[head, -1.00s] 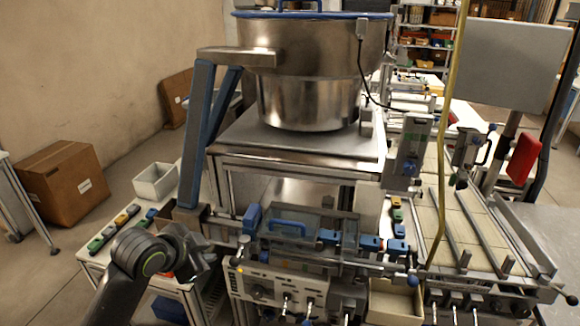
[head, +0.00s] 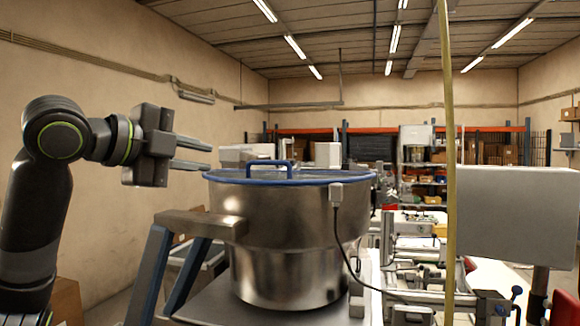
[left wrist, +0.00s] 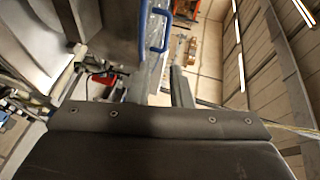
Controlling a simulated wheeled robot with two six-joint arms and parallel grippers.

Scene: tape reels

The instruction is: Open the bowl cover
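The bowl cover (head: 330,178) is a flat lid with a blue rim, lying closed on top of the large shiny metal bowl (head: 285,260). A blue handle (head: 270,163) stands up from the cover. In the left wrist view the blue handle (left wrist: 161,32) shows at the top centre, beyond the gripper. My left gripper (head: 209,156) is raised to the left of the cover, near its height, with its two fingers apart and nothing between them. It points right toward the handle and is apart from it. My right gripper is not in view.
A yellow hose (head: 449,150) hangs vertically to the right of the bowl. A grey panel (head: 515,215) stands at the far right. A metal bracket with a blue post (head: 195,265) stands at the bowl's left.

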